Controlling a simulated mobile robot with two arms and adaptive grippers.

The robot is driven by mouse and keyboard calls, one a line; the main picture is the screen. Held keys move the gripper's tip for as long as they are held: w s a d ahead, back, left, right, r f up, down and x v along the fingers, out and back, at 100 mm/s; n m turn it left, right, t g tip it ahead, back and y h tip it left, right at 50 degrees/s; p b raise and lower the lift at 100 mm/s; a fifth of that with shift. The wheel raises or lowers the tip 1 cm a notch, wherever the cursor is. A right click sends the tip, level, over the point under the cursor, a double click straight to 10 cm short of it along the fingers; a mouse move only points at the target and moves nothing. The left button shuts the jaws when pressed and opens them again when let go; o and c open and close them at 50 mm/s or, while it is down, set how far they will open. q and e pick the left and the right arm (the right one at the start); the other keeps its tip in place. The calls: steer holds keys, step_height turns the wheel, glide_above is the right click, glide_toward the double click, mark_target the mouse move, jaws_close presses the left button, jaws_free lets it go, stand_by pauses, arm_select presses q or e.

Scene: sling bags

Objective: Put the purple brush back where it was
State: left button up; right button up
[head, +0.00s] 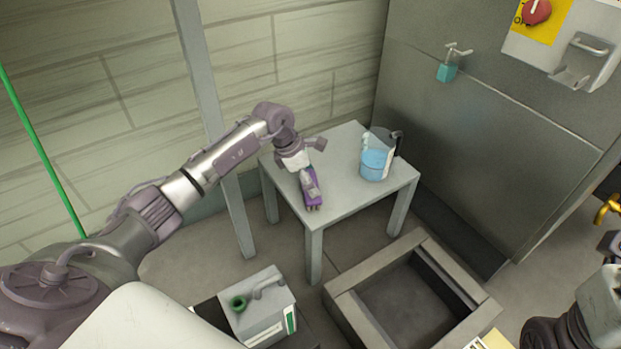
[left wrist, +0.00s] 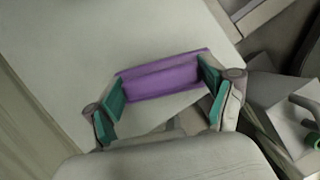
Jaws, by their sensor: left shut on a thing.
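The purple brush (head: 312,190) is at the front left part of the small grey table (head: 345,201). My left gripper (head: 308,177) reaches over the table from the left and is shut on the brush. In the left wrist view the purple brush (left wrist: 162,78) lies between the teal finger pads of my left gripper (left wrist: 160,92), one pad at each end. I cannot tell whether the brush touches the tabletop. Part of my right arm shows at the lower right edge of the head view, but its gripper is not clearly visible.
A clear jug with blue liquid (head: 376,160) stands on the table's right side. A square grey floor basin (head: 345,308) is in front. A white container with a green cap (head: 262,312) stands at the lower left. A grey wall panel (head: 480,130) rises behind the table at right.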

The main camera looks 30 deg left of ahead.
arm_select(q)
steer(key=o, duration=1)
steer(key=shift+c, duration=0.2)
